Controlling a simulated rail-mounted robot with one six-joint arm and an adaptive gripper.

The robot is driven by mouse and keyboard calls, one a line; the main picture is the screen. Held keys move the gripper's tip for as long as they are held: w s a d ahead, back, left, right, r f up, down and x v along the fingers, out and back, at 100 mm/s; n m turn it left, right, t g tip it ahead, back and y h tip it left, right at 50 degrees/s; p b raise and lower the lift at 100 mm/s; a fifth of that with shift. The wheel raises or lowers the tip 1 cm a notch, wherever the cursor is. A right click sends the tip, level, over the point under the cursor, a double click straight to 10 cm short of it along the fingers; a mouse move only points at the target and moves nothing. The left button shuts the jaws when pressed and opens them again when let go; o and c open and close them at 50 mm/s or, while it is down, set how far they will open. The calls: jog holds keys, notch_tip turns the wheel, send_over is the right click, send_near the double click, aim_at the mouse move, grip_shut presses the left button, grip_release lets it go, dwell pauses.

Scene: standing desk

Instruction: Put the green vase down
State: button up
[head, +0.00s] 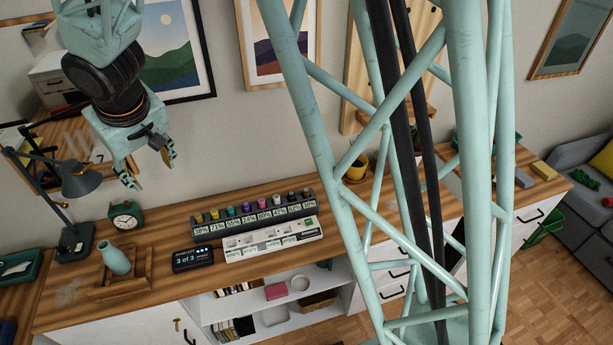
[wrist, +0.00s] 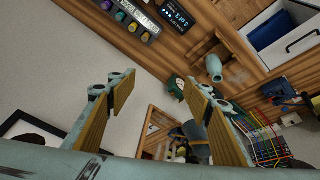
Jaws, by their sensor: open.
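The green vase (head: 115,260) is pale green with a narrow neck. It stands on a low wooden stand (head: 122,290) at the left part of the wooden desk. The vase also shows in the wrist view (wrist: 214,68), beyond the fingers. My gripper (head: 151,173) is open and empty, in the air above the desk, up and to the right of the vase and clear of it. In the wrist view my gripper (wrist: 160,84) has its two padded fingers wide apart with nothing between them.
A dark green lamp (head: 75,190) and round clock (head: 126,215) stand behind the vase. Bare desk (head: 65,308) lies front left.

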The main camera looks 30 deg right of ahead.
jog(key=s+d+r+m+h, duration=0.1)
jog(key=s+d+r+m, duration=0.1)
jog(key=s+d+r, duration=1.4)
jog(key=s+d+r+m, duration=0.1)
jog(key=s+d, duration=0.2)
jog(key=s, duration=0.9)
jog(key=s+d+r+m+g, duration=0.1)
jog(key=s+d, duration=0.3)
jog(key=s, duration=0.9)
jog(key=shift+d+r, duration=0.2)
jog(key=shift+d, duration=0.05)
jog(key=shift+w+d, duration=0.15)
jog(key=shift+d, duration=0.05)
jog(key=shift+r, duration=0.1)
